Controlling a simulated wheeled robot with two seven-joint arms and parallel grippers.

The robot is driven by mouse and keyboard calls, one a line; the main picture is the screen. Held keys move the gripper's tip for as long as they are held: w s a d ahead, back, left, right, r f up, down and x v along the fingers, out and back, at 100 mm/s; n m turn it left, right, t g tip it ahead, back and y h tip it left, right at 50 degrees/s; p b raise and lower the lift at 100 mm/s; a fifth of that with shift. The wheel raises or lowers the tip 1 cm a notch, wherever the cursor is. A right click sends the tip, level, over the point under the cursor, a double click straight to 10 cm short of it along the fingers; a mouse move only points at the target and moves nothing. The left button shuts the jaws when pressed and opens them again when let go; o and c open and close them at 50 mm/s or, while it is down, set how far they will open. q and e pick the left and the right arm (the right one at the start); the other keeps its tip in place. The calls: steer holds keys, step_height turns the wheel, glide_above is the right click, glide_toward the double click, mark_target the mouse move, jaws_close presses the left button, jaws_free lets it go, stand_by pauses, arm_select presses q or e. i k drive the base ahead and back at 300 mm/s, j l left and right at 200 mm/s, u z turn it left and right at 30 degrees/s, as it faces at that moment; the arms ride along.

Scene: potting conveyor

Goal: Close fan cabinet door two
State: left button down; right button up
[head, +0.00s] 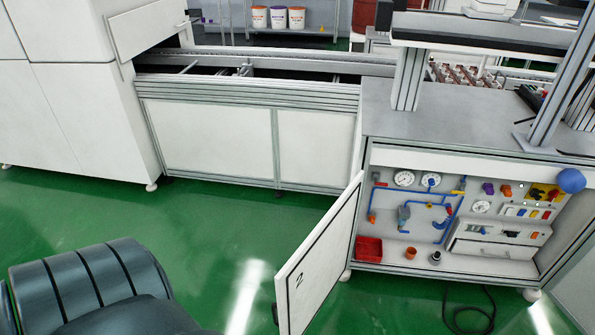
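The white cabinet door marked "2" (322,262) stands open. It swings out toward me from the left side of the cabinet (362,220), and its lower end is cut off by the picture's bottom edge. A small dark part, perhaps a handle, shows at the door's free edge. The cabinet's inside is exposed, with gauges, blue pipes, valves and a red bin (368,249). Neither of my grippers is in view, so I cannot see where they are relative to the door.
A white panel (577,285) stands at the cabinet's right side, partly cut off. A blue ball (571,180) shows by the cabinet's upper right. A black cable (468,318) lies on the floor before the cabinet.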

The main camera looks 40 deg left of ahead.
mark_target(305, 281)
steer(key=j+z, duration=0.1)
steer(key=j, duration=0.45)
steer(key=k+j, duration=0.1)
steer(key=j, duration=0.45)
steer(key=j+z, duration=0.15)
steer(key=j, duration=0.4)
steer(key=k+j+z, duration=0.1)
steer(key=j, duration=1)
